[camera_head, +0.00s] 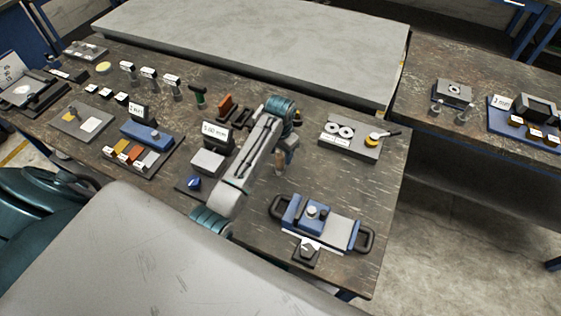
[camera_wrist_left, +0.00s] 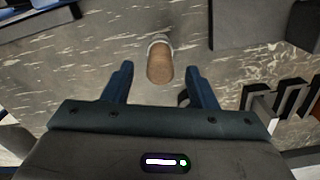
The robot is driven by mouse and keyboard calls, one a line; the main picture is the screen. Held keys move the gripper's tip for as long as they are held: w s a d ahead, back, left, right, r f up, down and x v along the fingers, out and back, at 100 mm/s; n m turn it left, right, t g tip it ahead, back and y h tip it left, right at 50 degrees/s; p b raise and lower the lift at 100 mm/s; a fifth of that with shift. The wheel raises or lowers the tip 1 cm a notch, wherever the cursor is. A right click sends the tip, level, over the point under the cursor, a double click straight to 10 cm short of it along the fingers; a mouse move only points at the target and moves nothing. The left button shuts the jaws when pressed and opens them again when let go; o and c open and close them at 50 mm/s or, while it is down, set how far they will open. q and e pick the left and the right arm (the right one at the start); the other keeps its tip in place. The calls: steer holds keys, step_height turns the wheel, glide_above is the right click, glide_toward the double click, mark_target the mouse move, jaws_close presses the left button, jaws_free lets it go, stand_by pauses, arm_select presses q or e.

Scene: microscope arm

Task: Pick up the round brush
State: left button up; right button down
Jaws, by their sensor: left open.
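The round brush shows as a wooden handle (camera_head: 279,163) standing up from the dark table, just below my left gripper (camera_head: 291,150). In the left wrist view the brush's wooden end (camera_wrist_left: 159,65) lies between and slightly beyond the two fingertips, with a paler ring at its far end. My left gripper (camera_wrist_left: 158,74) is open, one finger on each side of the brush with a gap to each. The lower part of the brush is hard to make out. My right gripper is not in view.
A blue device with black handles (camera_head: 318,222) stands at the front right. A grey plate with two white discs (camera_head: 350,138) lies behind it. A display block (camera_head: 215,133) and a dark rack (camera_head: 235,108) stand left of the arm. Bare table (camera_head: 335,180) lies right of the brush.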

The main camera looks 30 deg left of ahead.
mark_target(280, 164)
arm_select(q)
step_height(280, 164, down, 3)
steer(key=shift+s+f+p, duration=0.1)
steer(key=shift+s+p, duration=0.05)
steer(key=shift+p, duration=0.5)
steer(key=shift+f, duration=0.3)
steer(key=shift+c, duration=0.4)
steer(key=c, duration=0.7)
steer(key=shift+c, duration=1.4)
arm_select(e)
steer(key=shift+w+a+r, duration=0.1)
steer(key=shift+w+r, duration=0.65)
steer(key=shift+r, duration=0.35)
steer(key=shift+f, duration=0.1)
